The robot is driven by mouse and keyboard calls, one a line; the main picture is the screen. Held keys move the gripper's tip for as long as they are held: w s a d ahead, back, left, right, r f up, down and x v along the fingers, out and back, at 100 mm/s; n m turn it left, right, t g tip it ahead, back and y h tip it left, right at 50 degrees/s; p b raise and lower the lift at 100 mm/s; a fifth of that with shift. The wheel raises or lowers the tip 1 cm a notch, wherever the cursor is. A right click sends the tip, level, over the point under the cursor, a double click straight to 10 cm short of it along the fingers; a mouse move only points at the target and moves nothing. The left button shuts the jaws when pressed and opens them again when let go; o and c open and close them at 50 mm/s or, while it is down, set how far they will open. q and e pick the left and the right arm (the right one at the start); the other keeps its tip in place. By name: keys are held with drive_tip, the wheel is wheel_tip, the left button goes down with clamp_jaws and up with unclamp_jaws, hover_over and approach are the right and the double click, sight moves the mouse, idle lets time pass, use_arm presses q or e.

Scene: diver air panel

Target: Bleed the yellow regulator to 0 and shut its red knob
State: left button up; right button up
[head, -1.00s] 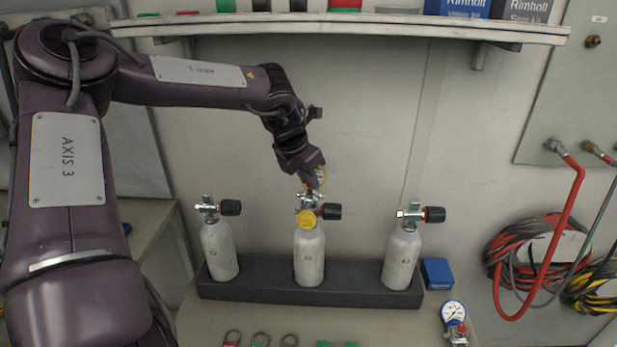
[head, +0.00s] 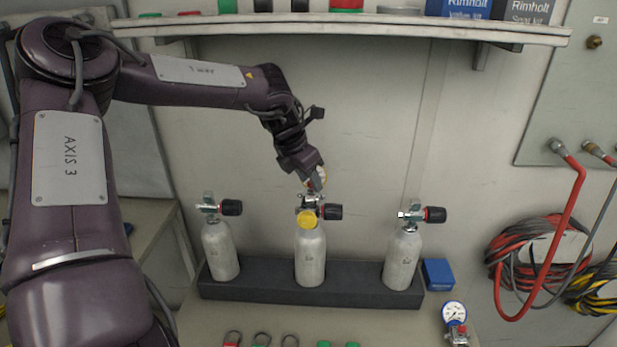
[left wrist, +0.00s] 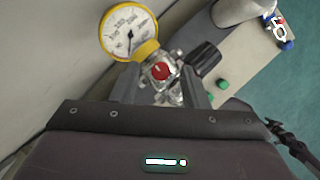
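The yellow regulator (head: 307,219) sits at the valve of the middle grey cylinder (head: 310,255). In the left wrist view its yellow-rimmed gauge (left wrist: 130,32) is at upper left; the dark needle is too small to read exactly. The red knob (left wrist: 160,71) faces the wrist camera, between the two fingers. My left gripper (head: 317,183) is just above the regulator, pointing down. Its fingers (left wrist: 161,88) are apart, with a visible gap on each side of the knob. The head view mostly hides the knob behind the gripper. My right gripper is not in view.
Two more cylinders (head: 220,250) (head: 401,258) stand left and right in the dark rack (head: 350,282). A blue box (head: 437,273) and another gauge (head: 454,313) are at the right. A shelf (head: 350,28) runs above. A red hose (head: 570,215) hangs on the right wall.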

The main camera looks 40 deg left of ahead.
use_arm(q)
drive_tip(key=v, duration=0.7)
drive_tip(key=shift+r+b, duration=0.4)
drive_tip(key=shift+s, duration=0.1)
